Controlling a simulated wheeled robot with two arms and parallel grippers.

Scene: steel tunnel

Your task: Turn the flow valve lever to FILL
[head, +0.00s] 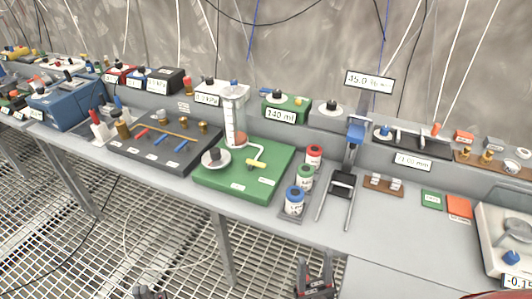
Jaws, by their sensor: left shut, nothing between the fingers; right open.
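A green board (213,183) on the bench carries a clear upright cylinder (240,104) with reddish liquid low in it, a round grey knob (215,157), and a pale bent pipe. A small yellow lever (256,163) sits at the pipe on this board; it looks like the flow valve lever. Small labels lie on the board's front, too small to read. My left gripper (151,291) is at the bottom edge, mostly cut off, and shut. My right gripper (316,274) is open and empty below the bench front. Both are well apart from the board.
Red, green and blue-lidded jars (294,201) stand close at the board's right. A dark board (140,145) with blue levers and brass fittings lies to its left. A metal stand (341,184) is further right.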

